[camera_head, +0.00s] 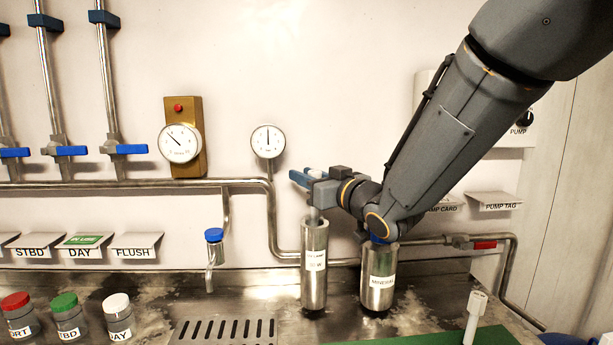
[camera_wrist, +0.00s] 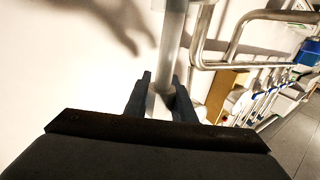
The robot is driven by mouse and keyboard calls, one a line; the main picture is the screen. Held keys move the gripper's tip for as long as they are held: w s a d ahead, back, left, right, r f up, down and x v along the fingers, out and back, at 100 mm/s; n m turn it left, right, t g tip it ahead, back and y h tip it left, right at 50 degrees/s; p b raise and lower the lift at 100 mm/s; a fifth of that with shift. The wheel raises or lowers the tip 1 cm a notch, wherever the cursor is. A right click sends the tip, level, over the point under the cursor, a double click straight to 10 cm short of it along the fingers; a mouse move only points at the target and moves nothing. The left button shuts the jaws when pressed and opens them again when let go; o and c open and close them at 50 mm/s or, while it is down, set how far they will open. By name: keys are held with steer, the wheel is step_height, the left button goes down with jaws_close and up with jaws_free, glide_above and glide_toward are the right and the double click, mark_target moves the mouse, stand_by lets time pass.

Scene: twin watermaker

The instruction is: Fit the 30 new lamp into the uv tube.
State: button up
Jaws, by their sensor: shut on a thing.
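The steel uv tube (camera_head: 314,285) stands upright on the counter, with a white label reading roughly "UV LAMP 30 W". My gripper (camera_head: 316,177) is above its mouth, shut on a lamp with a pale head (camera_head: 317,173). The lamp's grey stem (camera_head: 315,213) points down and its lower end appears to be inside the tube mouth; how deep is hidden. In the wrist view my gripper (camera_wrist: 160,90) holds the pale lamp head (camera_wrist: 160,104) between its two dark fingers. A grey cylinder (camera_wrist: 172,35) lies beyond them.
A steel canister labelled "MINERALS" (camera_head: 377,290) stands close right of the tube, under my wrist. A white-headed piece (camera_head: 475,315) stands on the green mat (camera_head: 430,338). A pipe (camera_head: 275,215) runs along the wall behind. Capped jars (camera_head: 68,318) stand at left.

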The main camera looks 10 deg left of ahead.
steer(key=shift+f+b, duration=2.45)
steer(key=shift+f, duration=1)
steer(key=o, duration=1)
steer(key=shift+b+v, duration=0.6)
steer(key=shift+v, duration=3.3)
